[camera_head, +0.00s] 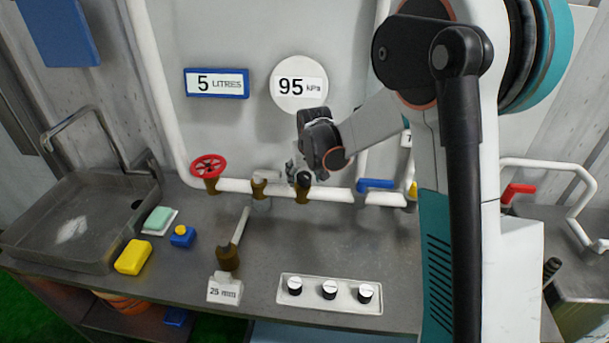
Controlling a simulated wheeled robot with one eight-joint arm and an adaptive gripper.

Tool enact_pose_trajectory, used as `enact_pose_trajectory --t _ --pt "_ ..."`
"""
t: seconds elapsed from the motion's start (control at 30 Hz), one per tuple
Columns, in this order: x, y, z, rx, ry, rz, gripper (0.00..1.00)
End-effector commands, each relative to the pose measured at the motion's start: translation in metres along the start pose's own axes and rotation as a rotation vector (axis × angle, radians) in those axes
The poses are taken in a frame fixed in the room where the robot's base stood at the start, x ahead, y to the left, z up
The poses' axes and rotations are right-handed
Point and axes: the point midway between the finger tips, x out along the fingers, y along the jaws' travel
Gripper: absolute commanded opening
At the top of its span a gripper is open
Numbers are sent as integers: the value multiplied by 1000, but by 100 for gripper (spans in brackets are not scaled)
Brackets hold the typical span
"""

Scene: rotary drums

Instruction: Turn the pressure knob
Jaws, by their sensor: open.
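A black knob (303,180) sits on a brass fitting on the white pipe, below a round gauge (299,87) reading 95 kPa. My gripper (291,172) reaches in from the right, with its fingers pointing down beside the black knob. The fingers are open; they look small and partly merge with the pipe behind, so I cannot tell whether they touch the knob. A white panel (283,300) with three black-and-white knobs lies at the counter's front. No label names any of these knobs as the pressure one.
A red wheel valve (208,166) is left on the pipe, and a blue lever (376,184) is right. A 25 mm block (225,288) with a lever stands in front. A sink (75,222), yellow sponge (133,257) and blue bottle (182,237) are left.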

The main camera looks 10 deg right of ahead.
Motion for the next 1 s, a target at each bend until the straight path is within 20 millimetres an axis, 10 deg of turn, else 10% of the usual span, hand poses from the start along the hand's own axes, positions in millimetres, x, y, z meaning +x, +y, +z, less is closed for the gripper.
enact_pose_trajectory --t 0.23,1.0 --pt "0 0 0 0 0 0 15" --pt "0 1 0 -178 1 -74 15"
